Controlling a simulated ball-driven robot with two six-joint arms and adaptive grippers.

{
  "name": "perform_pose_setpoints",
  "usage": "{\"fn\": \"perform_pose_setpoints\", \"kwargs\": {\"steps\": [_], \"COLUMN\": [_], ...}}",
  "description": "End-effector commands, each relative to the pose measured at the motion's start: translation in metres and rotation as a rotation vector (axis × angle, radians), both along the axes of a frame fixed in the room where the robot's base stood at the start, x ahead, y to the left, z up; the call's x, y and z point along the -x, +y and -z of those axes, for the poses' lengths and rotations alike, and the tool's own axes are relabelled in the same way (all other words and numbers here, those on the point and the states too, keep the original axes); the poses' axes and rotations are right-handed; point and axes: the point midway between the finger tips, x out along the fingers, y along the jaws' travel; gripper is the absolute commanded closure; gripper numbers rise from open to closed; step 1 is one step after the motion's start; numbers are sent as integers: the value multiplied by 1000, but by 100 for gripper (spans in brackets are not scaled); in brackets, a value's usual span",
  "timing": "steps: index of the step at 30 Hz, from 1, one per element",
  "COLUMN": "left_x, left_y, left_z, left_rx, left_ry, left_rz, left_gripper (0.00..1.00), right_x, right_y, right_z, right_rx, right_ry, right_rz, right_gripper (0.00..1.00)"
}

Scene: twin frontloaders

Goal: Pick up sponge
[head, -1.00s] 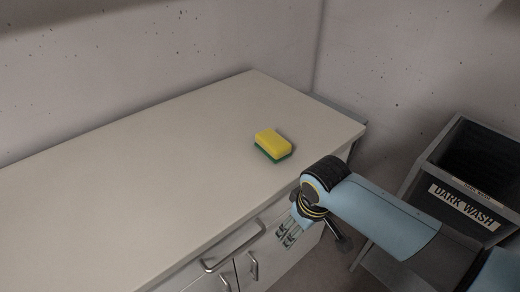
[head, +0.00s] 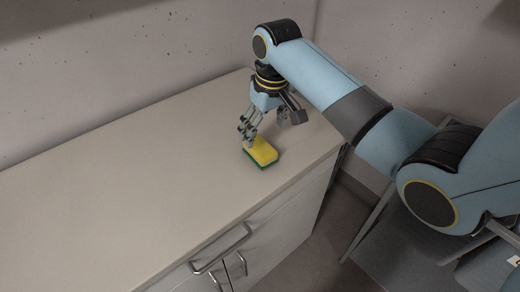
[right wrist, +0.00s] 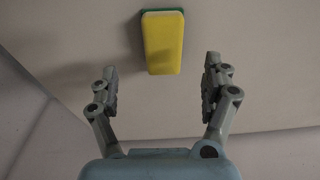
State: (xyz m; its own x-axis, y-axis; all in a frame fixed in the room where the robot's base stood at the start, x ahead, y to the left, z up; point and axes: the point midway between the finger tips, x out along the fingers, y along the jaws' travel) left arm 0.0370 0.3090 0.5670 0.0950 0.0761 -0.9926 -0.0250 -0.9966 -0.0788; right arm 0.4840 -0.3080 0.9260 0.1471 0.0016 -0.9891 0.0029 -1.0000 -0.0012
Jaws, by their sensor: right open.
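The sponge (head: 263,152), yellow on top with a green underside, lies on the counter near its front right edge. My right gripper (head: 246,138) points down just above the sponge's far left end and partly covers it in the head view. In the right wrist view the sponge (right wrist: 164,42) sits beyond the fingertips, centred between them. The two fingers of my right gripper (right wrist: 214,75) are spread apart with nothing between them. My left gripper is not in view.
The pale counter (head: 120,190) is bare apart from the sponge. Cabinet doors with metal handles (head: 221,248) are below its front edge. A concrete wall (head: 130,60) stands behind. My right arm crosses the right side.

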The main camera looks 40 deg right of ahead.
Motion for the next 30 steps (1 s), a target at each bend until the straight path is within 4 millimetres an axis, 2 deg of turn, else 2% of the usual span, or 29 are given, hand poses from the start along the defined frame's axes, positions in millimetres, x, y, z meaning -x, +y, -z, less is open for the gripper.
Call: {"fn": "perform_pose_setpoints", "kwargs": {"steps": [1, 8, 16, 19, 25, 26, 30], "left_x": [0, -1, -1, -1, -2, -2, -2], "left_y": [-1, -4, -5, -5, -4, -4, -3], "left_z": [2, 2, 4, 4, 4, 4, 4], "left_rx": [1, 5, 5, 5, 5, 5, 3], "left_ry": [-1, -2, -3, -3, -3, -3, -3], "left_rz": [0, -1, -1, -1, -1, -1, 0], "left_gripper": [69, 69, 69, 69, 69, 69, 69], "right_x": [-1, -4, -10, -10, -11, -11, -11], "right_y": [0, 1, 5, 5, 5, 5, 5], "right_z": [9, 30, 69, 76, 76, 76, 76], "right_rx": [-1, 1, 1, 2, 2, 2, 2], "right_ry": [2, 1, 0, -1, -2, -2, -2], "right_rz": [1, 1, 0, 0, 0, 0, 0], "right_gripper": [18, 18, 18, 18, 18, 19, 38]}}
